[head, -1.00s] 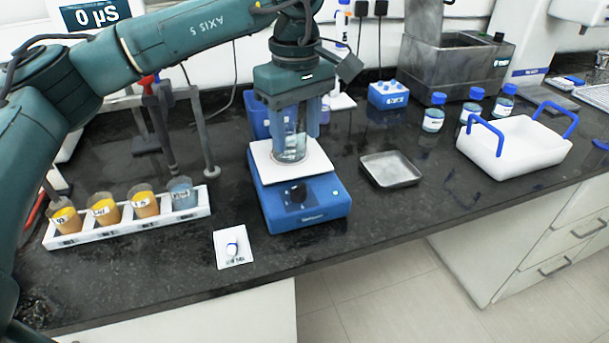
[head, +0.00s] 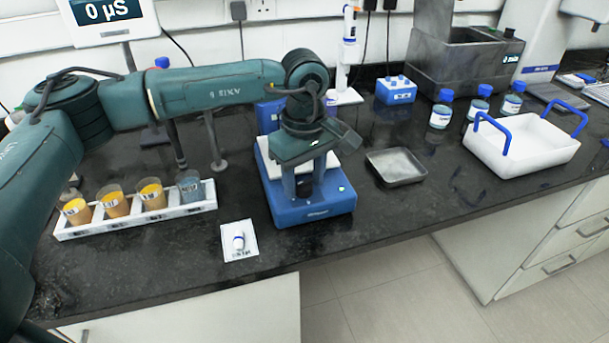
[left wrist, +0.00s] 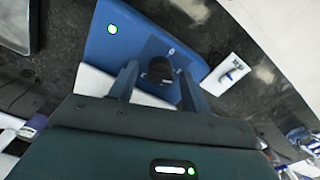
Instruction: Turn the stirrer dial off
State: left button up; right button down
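The stirrer (head: 338,200) is a blue box with a white top plate (head: 266,160), near the front edge of the bench. Its black dial (left wrist: 161,68) is on the front panel, and a small green light (left wrist: 112,29) glows on the same panel in the left wrist view. My left gripper (head: 303,190) points down over the stirrer's front. In the left wrist view its two fingers (left wrist: 157,76) are apart, one on either side of the dial; I cannot tell whether they touch it. The dial's setting is not readable. My right gripper is not in view.
A white rack (head: 140,222) with several filled cups stands left. A white card with a small vial (head: 239,241) lies front left of the stirrer. A metal tray (head: 396,167) and a white blue-handled tub (head: 520,146) stand right. My left arm hides part of the stirrer.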

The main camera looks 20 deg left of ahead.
pick_arm(q)
jog(key=c, duration=0.9)
